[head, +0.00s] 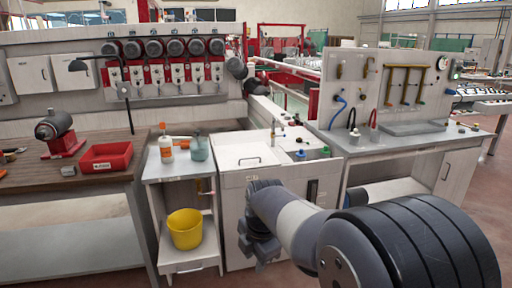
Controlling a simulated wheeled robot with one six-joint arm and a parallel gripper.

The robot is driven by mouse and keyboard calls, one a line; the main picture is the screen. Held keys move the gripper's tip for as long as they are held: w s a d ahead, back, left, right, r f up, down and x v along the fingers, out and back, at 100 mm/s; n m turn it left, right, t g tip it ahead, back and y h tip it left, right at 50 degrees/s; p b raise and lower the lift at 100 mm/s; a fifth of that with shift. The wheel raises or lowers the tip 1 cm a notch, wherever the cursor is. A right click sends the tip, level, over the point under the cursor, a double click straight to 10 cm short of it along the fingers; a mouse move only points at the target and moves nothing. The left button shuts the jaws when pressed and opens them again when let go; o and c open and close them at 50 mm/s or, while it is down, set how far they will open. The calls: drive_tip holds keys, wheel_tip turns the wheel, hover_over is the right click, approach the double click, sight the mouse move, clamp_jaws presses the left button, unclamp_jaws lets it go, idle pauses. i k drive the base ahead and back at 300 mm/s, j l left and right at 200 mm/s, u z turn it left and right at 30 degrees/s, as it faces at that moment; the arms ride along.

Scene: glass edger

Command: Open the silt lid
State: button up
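A white cabinet (232,215) stands at the centre. On its top, at the left, lies a flat white panel (238,153) with a small dark handle (250,161); it looks like the silt lid and lies shut. My arm reaches in from the lower right. My gripper (258,243) hangs in front of the cabinet, below and in front of the panel, apart from its handle. The fingers are small and dark, and I cannot tell whether they are open.
A small stand (180,170) left of the cabinet holds an orange-labelled bottle (166,146), a glass jar (199,148) and, below, a yellow bucket (185,229). A tap (273,130) stands behind the panel. A red tray (105,157) sits on the left bench.

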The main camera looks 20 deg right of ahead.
sight(241, 157)
drive_tip(key=i+z, duration=0.15)
drive_tip(key=i, duration=0.4)
drive_tip(key=i+j+z, duration=0.1)
drive_tip(key=i, duration=0.4)
drive_tip(key=i+j+z, duration=0.15)
drive_tip(key=i, duration=0.4)
drive_tip(key=i+j+z, duration=0.1)
drive_tip(key=i, duration=0.4)
drive_tip(key=i+j+z, duration=0.15)
drive_tip(key=i+j, duration=0.15)
drive_tip(key=i, duration=0.2)
